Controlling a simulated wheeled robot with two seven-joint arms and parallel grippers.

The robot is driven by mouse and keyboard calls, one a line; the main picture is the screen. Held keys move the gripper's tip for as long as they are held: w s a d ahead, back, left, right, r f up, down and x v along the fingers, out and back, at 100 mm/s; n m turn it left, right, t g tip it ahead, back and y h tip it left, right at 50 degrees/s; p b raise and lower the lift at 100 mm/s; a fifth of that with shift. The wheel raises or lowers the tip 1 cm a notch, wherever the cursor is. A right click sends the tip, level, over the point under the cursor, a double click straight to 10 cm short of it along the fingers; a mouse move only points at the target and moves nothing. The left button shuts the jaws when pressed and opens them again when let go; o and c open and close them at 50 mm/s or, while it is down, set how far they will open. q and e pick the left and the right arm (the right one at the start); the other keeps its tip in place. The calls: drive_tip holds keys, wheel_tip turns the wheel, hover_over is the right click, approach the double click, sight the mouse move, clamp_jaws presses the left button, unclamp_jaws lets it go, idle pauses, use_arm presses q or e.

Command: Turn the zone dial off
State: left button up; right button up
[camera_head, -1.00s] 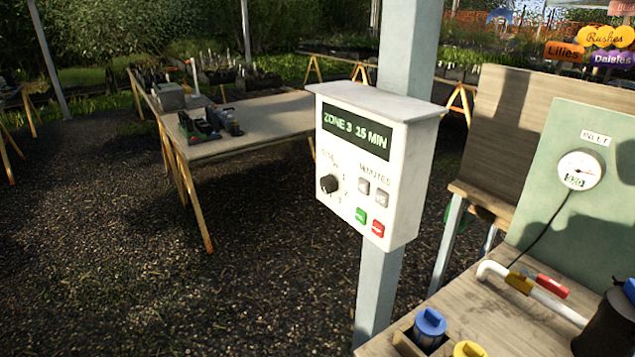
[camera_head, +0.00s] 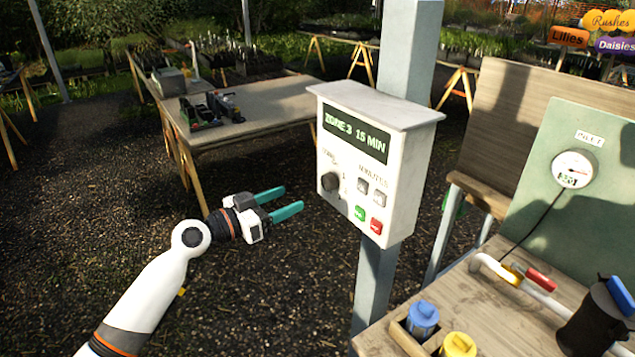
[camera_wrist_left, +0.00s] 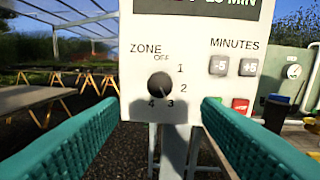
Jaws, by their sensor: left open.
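The zone dial (camera_head: 330,182) is a black round knob on the left of a white control box (camera_head: 409,160) fixed to a grey post. The box's display (camera_head: 355,136) reads "ZONE 3 15 MIN". In the left wrist view the dial (camera_wrist_left: 160,86) has OFF at the top and the numbers 1 to 4 around it; its pointer is toward 3. My left gripper (camera_head: 287,202) is open and empty, left of the box and a little below the dial, its teal fingers pointing at the box. In the wrist view its fingers lie either side of the dial, apart from it. My right gripper is not in view.
Minute buttons (camera_head: 370,192), a green button (camera_head: 360,213) and a red button (camera_head: 376,226) sit right of and below the dial. A wooden bench (camera_head: 460,310) with blue and yellow-topped items stands lower right. A table (camera_head: 270,108) stands behind. Open gravel lies left of the post.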

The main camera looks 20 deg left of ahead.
sight(325, 184)
use_arm(q)
drive_tip(key=p+x, duration=0.2)
drive_tip(key=x, duration=0.7)
drive_tip(key=shift+w+d+p, duration=0.15)
drive_tip(key=shift+w+p, duration=0.05)
drive_tip(key=shift+p, duration=0.15)
drive_tip(key=shift+c, duration=0.4)
drive_tip(key=shift+f, duration=0.1)
drive_tip(key=c, duration=0.9)
